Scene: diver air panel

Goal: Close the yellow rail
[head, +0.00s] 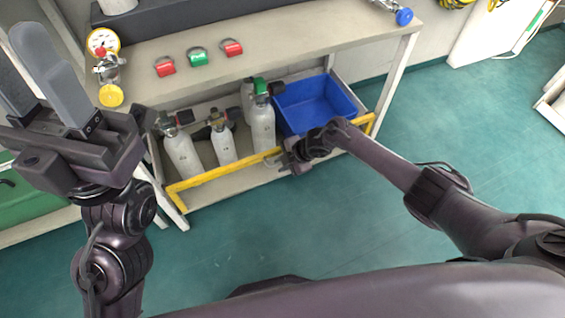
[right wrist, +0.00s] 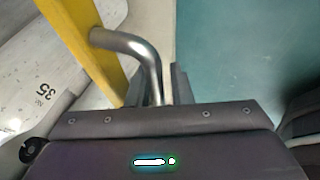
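The yellow rail (head: 228,169) runs along the front of the lower shelf, before the gas cylinders, in the head view. My right arm hides part of its middle. In the right wrist view the rail (right wrist: 88,40) is at the upper left, with a bent metal handle (right wrist: 148,52) coming off it. My right gripper (head: 290,160) is at the rail's front. Its fingers stand close on both sides of the handle and appear shut on it. My left gripper (head: 48,75) is raised at the left, open and empty, away from the rail.
Several grey cylinders (head: 183,155) and a blue crate (head: 312,103) stand on the lower shelf behind the rail. The bench top (head: 290,38) above holds red and green tags and a gauge (head: 103,42). The green floor (head: 300,225) in front is clear.

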